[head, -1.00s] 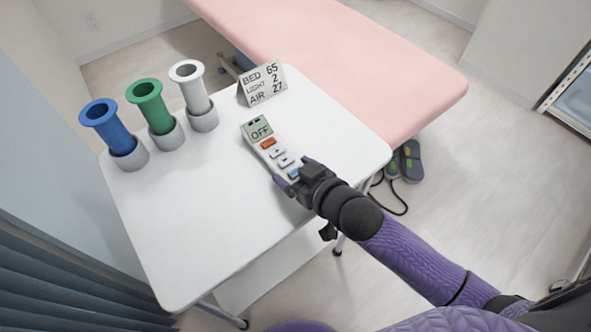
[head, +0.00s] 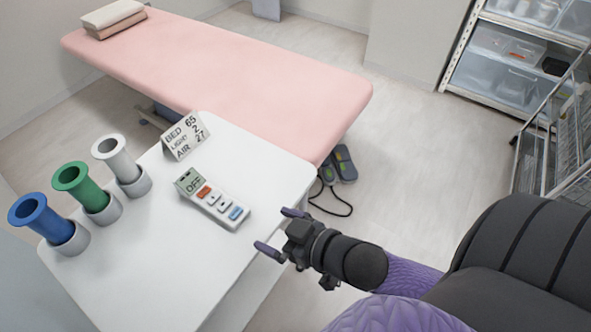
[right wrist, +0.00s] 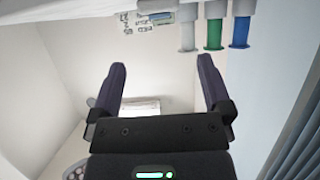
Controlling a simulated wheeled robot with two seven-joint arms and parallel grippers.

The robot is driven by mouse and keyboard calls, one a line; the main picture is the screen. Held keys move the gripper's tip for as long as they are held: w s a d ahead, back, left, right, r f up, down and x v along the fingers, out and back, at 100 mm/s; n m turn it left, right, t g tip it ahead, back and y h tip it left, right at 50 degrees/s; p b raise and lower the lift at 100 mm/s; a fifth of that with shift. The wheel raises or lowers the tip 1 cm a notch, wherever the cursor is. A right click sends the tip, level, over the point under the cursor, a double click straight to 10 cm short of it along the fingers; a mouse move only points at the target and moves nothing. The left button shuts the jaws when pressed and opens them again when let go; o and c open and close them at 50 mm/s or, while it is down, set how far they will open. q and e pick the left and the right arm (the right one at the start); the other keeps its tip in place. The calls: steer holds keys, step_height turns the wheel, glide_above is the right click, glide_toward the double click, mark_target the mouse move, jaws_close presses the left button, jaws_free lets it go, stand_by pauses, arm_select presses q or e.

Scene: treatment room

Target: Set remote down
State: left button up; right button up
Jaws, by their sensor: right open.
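The remote (head: 213,201) lies flat on the white table (head: 150,255), its screen reading OFF, with a red button, grey buttons and a blue button. In the head view my right gripper (head: 280,230) is open and empty at the table's right edge, just right of the remote and apart from it. The right wrist view also shows its two fingers (right wrist: 160,80) spread with nothing between them. My left gripper is in neither view.
A card (head: 185,137) reading BED 65, LIGHT 2, AIR 27 stands behind the remote. Blue (head: 42,220), green (head: 84,188) and white (head: 118,160) tubes stand in holders at left. A pink bed (head: 230,70) is behind; a foot pedal (head: 343,164) lies on the floor.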

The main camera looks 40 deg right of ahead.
steer(key=s+d+f+m+g+h, duration=0.1)
steer(key=s+d+f+g+h, duration=0.15)
steer(key=s+f, duration=0.4)
steer(key=s+d+f+g+h, duration=0.1)
steer(key=s+d+f+g, duration=0.2)
steer(key=f, duration=0.6)
steer(key=s+d+f+m+g+h, duration=0.1)
steer(key=s+d+f+g, duration=0.15)
steer(key=s+f, duration=0.4)
steer(key=s+f+g, duration=0.3)
steer(key=s+f, duration=0.1)
steer(key=s, duration=0.4)
steer(key=s+a+f+g, duration=0.1)
steer(key=s+f+g, duration=0.2)
steer(key=s, duration=0.6)
steer(key=shift+f+n+h, duration=0.3)
steer(key=shift+f+h, duration=0.05)
steer(key=shift+h, duration=0.1)
